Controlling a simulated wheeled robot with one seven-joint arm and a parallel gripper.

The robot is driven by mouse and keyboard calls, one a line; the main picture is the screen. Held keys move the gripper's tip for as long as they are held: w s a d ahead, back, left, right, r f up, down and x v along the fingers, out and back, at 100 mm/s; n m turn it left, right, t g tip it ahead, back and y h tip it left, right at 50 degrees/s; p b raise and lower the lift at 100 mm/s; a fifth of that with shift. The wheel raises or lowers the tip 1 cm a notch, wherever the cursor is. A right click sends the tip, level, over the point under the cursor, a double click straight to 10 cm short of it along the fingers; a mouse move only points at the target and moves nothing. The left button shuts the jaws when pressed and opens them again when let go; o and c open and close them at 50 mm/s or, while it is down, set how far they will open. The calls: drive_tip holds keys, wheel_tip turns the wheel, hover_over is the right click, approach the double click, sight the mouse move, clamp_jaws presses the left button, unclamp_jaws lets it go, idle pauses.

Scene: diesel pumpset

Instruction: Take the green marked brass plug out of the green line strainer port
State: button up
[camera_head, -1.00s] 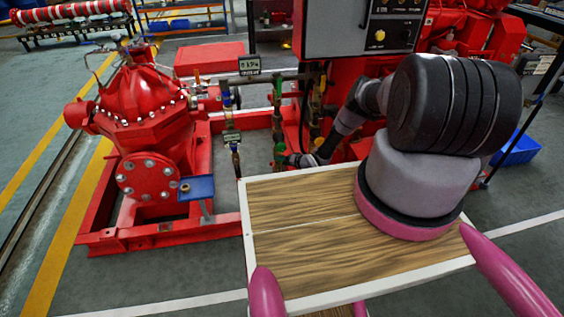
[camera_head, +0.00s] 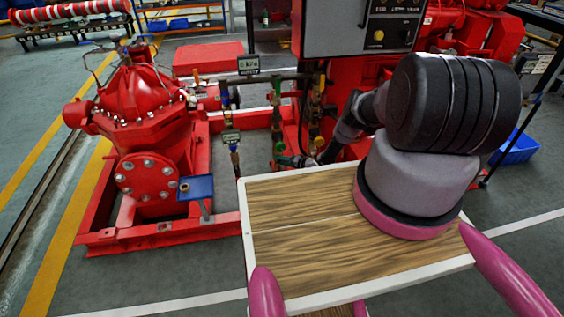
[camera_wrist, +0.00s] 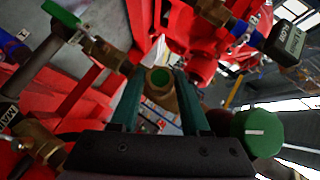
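In the wrist view, a round brass piece with a green face (camera_wrist: 161,78) sits between the two dark green fingers of my gripper (camera_wrist: 160,90). I cannot tell whether it is the plug or the mouth of the strainer port. The fingers lie close along both sides of it; whether they press on it is unclear. In the head view, my gripper (camera_head: 303,161) is at the low green-marked fitting (camera_head: 281,160) on the pipework, beyond the wooden top. The plug is too small to make out there.
A round green knob (camera_wrist: 258,133) is close to the right of my gripper. A brass valve with a green handle (camera_wrist: 62,14) is at upper left. A small blue tray (camera_head: 196,188) with a brass-coloured ring stands by the red pump (camera_head: 147,120). Upright pipes crowd around.

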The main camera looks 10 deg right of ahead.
clamp_jaws()
drive_tip(key=n+h, duration=0.1)
drive_tip(key=h, duration=0.1)
drive_tip(key=n+g+h, duration=0.1)
drive_tip(key=h, duration=0.1)
drive_tip(key=shift+a+r+n+h, duration=0.1)
drive_tip(key=shift+r+n+h, duration=0.1)
drive_tip(key=shift+n+h, duration=0.15)
drive_tip(key=o, duration=0.6)
unclamp_jaws()
drive_tip(key=shift+o, duration=0.2)
